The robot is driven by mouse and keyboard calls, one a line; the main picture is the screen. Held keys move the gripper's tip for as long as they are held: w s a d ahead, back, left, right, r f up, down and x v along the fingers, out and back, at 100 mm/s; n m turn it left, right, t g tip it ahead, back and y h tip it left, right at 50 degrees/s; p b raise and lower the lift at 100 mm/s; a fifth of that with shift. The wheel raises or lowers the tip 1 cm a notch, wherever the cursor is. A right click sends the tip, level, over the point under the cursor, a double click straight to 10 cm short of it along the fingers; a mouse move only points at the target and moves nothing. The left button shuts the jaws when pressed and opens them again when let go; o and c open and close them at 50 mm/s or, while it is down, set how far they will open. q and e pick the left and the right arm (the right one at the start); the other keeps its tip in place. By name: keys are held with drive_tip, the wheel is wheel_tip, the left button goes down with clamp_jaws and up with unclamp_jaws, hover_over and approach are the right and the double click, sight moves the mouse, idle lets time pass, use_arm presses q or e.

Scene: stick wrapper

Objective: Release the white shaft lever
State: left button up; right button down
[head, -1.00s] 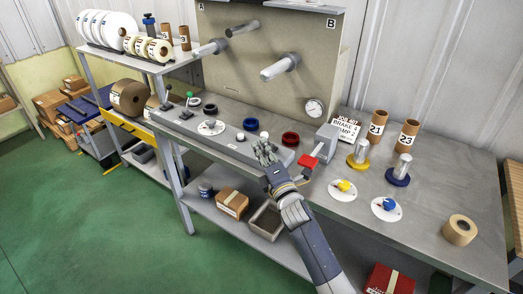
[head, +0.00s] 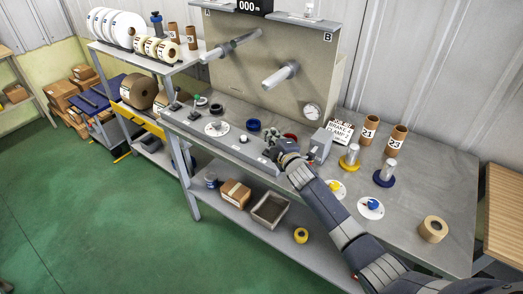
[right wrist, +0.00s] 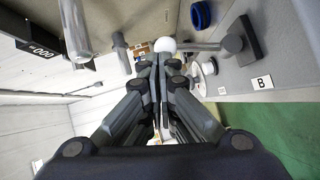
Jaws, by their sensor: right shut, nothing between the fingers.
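In the right wrist view, a white ball knob (right wrist: 165,45) sits at the end of a thin grey shaft (right wrist: 199,47) that comes from a dark block (right wrist: 238,42) near the "B" label (right wrist: 262,82). My right gripper (right wrist: 160,64) is shut and empty, its tips right at the knob; whether they touch it I cannot tell. My left gripper is in neither view.
A blue ring (head: 254,125) and a red ring (head: 290,138) lie behind my right gripper. A grey box (head: 321,144) stands just right of it. The upright panel (head: 250,75) carries two protruding shafts. The bench's right end (head: 450,190) is mostly clear.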

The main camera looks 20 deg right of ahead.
drive_tip(key=shift+w+d+r, duration=0.15)
drive_tip(key=shift+w+d, duration=0.4)
drive_tip(key=shift+d, duration=0.15)
idle(0.4)
